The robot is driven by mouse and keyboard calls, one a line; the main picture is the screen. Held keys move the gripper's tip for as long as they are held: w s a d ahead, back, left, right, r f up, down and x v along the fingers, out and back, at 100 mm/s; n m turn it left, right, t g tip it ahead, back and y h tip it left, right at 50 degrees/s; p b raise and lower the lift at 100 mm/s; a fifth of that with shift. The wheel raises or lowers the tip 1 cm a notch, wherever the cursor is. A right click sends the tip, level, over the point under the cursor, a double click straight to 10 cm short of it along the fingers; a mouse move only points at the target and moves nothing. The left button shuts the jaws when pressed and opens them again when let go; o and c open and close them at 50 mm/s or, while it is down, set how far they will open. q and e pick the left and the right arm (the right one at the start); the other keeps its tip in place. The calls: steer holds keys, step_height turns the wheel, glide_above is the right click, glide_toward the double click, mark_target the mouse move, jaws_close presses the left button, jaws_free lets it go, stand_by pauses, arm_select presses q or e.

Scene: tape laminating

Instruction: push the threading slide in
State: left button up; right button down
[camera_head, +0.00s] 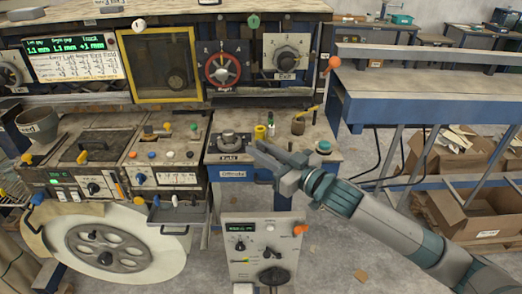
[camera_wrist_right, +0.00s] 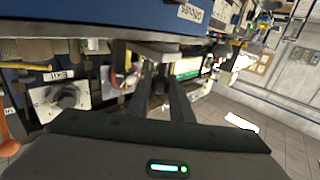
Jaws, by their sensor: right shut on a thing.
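My right gripper (camera_head: 262,152) reaches in from the right and is over the front of the small wooden bench. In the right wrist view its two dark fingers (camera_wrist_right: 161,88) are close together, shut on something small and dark. I cannot make out that thing's shape, and the fingers hide most of it in the head view. I cannot pick out the threading slide with certainty in either view. My left gripper is not in view.
A red handwheel (camera_head: 222,68) and an exit dial (camera_head: 287,53) are behind. A grey control box (camera_head: 262,248) stands in front, below the gripper.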

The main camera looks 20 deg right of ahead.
mark_target(263, 132)
steer(key=w+d, duration=0.1)
steer(key=w, duration=0.5)
steer(key=w+d, duration=0.1)
steer(key=w, duration=0.2)
steer(key=shift+d, duration=0.3)
steer(key=c, duration=1.6)
jaws_free()
steer(key=shift+o, duration=0.2)
steer(key=shift+s+d, duration=0.1)
steer(key=shift+s+d+f, duration=0.15)
steer(key=shift+s+d, duration=0.15)
steer(key=shift+s, duration=0.25)
steer(key=b+v, duration=0.6)
steer(key=v, duration=1)
steer(key=shift+r, duration=0.2)
